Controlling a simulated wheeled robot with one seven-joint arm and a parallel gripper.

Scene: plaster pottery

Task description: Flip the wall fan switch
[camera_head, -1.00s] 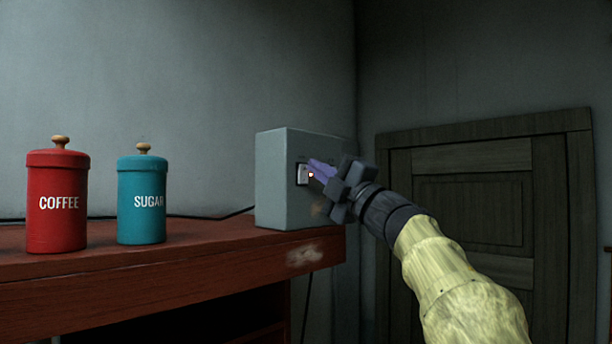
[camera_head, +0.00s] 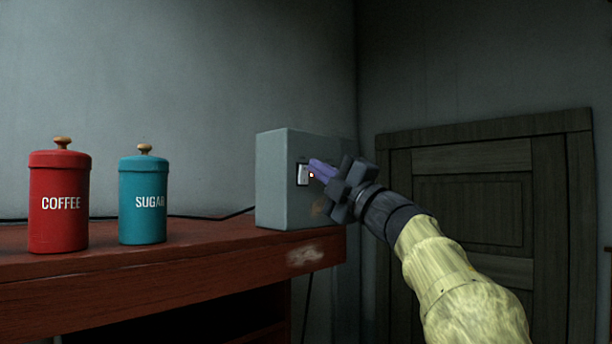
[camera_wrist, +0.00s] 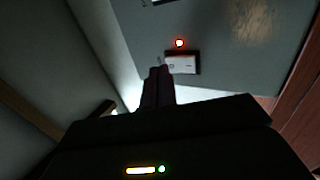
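The switch (camera_head: 302,174) is a small white rocker in a black frame on the face of a grey box (camera_head: 277,180). It also shows in the wrist view (camera_wrist: 183,64), with a small glowing red-orange light (camera_wrist: 179,43) beside it. My gripper (camera_head: 313,164) has purple fingers pointing at the box face, close to the switch. In the wrist view the two fingers (camera_wrist: 158,72) lie side by side, shut with nothing between them. Their tips are just beside the switch's edge; I cannot tell whether they touch it.
The grey box stands on the right end of a red-brown wooden shelf (camera_head: 160,262). A red coffee canister (camera_head: 60,210) and a teal sugar canister (camera_head: 142,205) stand to the left. A dark wooden door (camera_head: 470,215) is on the right wall. A dark cable runs along the back.

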